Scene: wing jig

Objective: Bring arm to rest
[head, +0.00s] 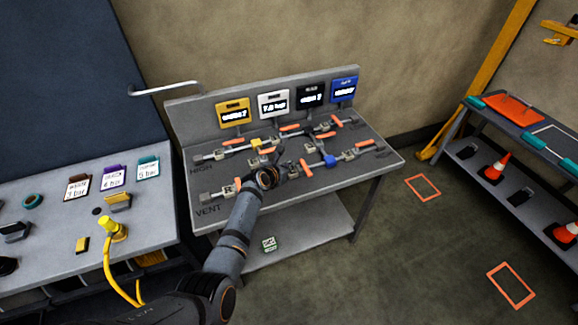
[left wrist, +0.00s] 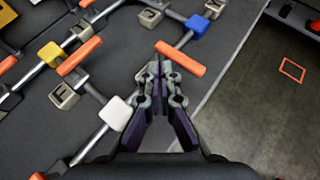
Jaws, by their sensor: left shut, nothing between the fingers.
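My left arm reaches in from the bottom of the head view, and its gripper (head: 283,168) is over the grey jig bench (head: 350,177). In the left wrist view the left gripper's fingers (left wrist: 160,68) are together with nothing between them. Their tips appear close to an orange handle (left wrist: 180,58); I cannot tell whether they touch. A white block (left wrist: 115,113) on a rod is left of the fingers. A blue block (left wrist: 197,24) lies beyond the handle, and it also shows in the head view (head: 330,160). My right gripper is not in view.
A yellow block (head: 256,142) and several orange-handled clamps sit on the bench. Display panels (head: 273,103) stand along its back. A side table (head: 60,240) with a yellow hose fitting (head: 112,229) is at left. A rack (head: 520,160) is at right; open floor lies between.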

